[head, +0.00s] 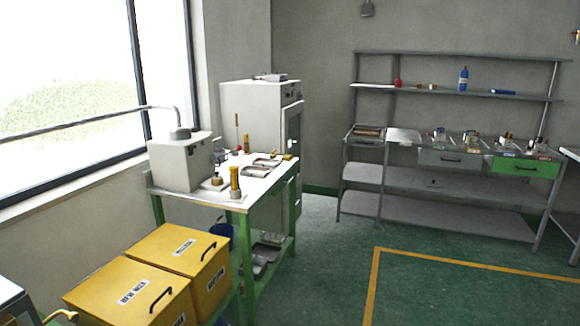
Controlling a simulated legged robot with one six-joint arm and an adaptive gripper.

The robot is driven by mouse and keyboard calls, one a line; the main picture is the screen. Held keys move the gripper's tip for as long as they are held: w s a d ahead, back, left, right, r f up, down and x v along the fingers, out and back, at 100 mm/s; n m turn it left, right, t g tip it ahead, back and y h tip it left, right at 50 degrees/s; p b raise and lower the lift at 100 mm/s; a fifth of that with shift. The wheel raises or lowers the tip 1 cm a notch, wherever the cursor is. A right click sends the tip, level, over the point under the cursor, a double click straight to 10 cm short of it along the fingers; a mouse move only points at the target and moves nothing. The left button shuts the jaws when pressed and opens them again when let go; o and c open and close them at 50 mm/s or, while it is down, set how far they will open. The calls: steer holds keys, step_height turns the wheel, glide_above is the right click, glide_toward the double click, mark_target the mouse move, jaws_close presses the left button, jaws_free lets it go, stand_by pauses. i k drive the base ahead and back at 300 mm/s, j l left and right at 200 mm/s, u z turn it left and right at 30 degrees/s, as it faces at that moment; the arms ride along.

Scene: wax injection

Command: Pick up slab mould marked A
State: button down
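I cannot make out a slab mould with a readable A mark. Flat metallic pieces (258,171) lie on the white-topped green workbench (212,196), too small to identify. Several small objects with pale labels stand along the right-hand bench (402,137), also too small to read. Grey trays or flat metal pieces (262,262) sit on the green workbench's lower shelf. My gripper is not in view.
Two yellow lidded bins (150,262) stand in front of the green workbench. A white box-shaped machine (180,163) with a pipe stands on it. A pale cabinet (255,108) is behind. The green floor (460,285) is clear, with yellow lines (460,257).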

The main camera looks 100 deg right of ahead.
mark_target(271, 163)
steer(key=z, duration=3.35)
steer(key=i+l+z, duration=0.45)
steer(key=i, duration=0.3)
steer(key=i+l+z, duration=0.2)
steer(key=i, duration=0.2)
steer(key=i+j+z, duration=0.2)
steer(key=i, duration=1.2)
steer(key=i+u, duration=0.2)
steer(key=i, duration=0.25)
steer(key=i+l+u, duration=0.2)
steer(key=i, duration=0.3)
steer(key=i+l+u, duration=0.2)
steer(key=i, duration=0.25)
steer(key=i+j+u, duration=0.1)
steer(key=u, duration=0.3)
steer(key=i+u, duration=0.55)
steer(key=u, duration=0.2)
steer(key=i+u, duration=0.2)
steer(key=u, duration=0.2)
steer(key=i+l+u, duration=0.1)
steer(key=i+u, duration=0.3)
steer(key=k, duration=0.05)
